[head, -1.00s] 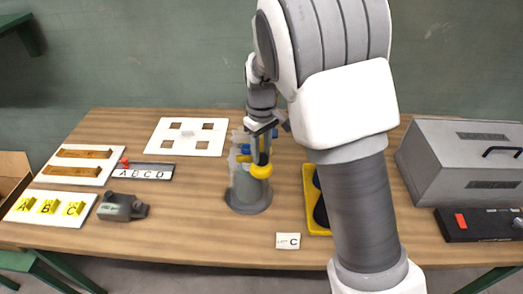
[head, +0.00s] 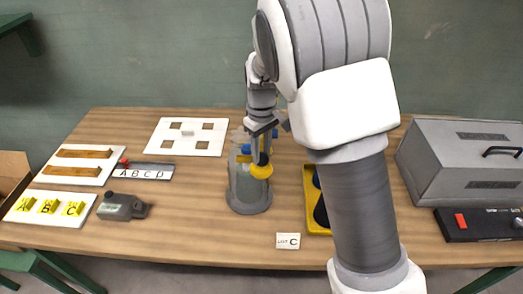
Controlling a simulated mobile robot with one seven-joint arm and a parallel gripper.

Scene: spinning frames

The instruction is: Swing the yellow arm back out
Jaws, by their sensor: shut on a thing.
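A grey round device (head: 248,200) stands on the table left of my arm. Its upper part looks blurred and see-through, with small blue parts (head: 246,149) at its top. The yellow arm's rounded end (head: 261,171) shows at the right front of the device. My gripper (head: 262,160) points down from above and is shut on the yellow arm. The rest of the yellow arm is hidden or too blurred to make out.
A yellow tray (head: 317,226) lies partly behind my arm. A card marked C (head: 288,241) lies in front. A grey case (head: 460,160) stands at right. A white board with square holes (head: 188,150) and a grey handheld tool (head: 122,207) lie at left.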

